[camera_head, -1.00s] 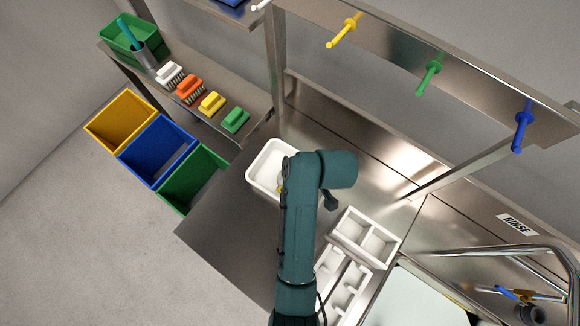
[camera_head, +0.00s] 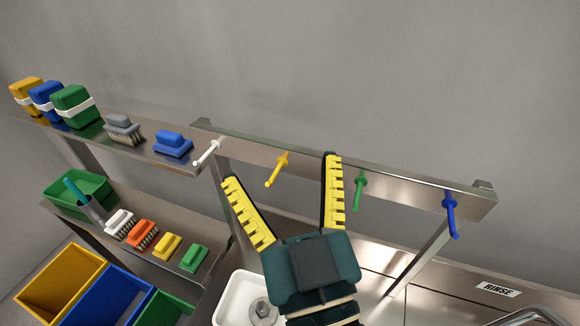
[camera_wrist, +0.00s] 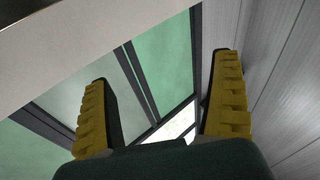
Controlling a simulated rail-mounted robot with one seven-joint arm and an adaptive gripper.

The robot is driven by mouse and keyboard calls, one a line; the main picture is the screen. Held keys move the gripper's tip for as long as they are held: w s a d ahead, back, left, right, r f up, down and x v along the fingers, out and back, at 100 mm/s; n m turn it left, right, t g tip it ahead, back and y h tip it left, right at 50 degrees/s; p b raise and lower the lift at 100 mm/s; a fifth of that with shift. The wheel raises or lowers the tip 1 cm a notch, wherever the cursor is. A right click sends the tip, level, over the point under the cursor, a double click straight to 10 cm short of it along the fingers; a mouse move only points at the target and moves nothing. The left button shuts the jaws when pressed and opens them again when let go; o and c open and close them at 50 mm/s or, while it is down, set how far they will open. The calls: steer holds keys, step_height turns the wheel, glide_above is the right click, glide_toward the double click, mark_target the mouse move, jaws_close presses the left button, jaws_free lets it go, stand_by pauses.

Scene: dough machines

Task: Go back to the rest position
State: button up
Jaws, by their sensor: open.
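My gripper (camera_head: 290,202) is raised in front of the hook rail in the head view, with its two yellow-padded fingers spread wide and nothing between them. It also shows in the wrist view (camera_wrist: 163,95), open and empty, with green panels, dark frames and a grey wall behind it. In the head view the left finger slants near the white hook (camera_head: 207,152) and the right finger stands beside the green hook (camera_head: 360,188). I cannot tell whether either finger touches the rail.
A white tub (camera_head: 232,305) holding a grey metal part (camera_head: 263,312) lies below my gripper. The rail (camera_head: 420,195) also bears yellow (camera_head: 277,168) and blue (camera_head: 450,212) hooks. Shelves at left hold brushes (camera_head: 172,145) and a green bin (camera_head: 75,190). Coloured bins (camera_head: 62,280) stand below them.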

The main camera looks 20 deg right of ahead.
steer(key=shift+m+t, duration=0.4)
steer(key=shift+t, duration=0.3)
steer(key=s+r, duration=0.2)
steer(key=r, duration=0.1)
steer(key=shift+s+d+r, duration=0.1)
steer(key=shift+s+r, duration=0.05)
steer(key=shift+s, duration=0.2)
step_height(320, 180, up, 21)
steer(key=p, duration=2)
steer(key=shift+f+h+p, duration=0.2)
steer(key=shift+h+p, duration=0.1)
steer(key=shift+h, duration=0.1)
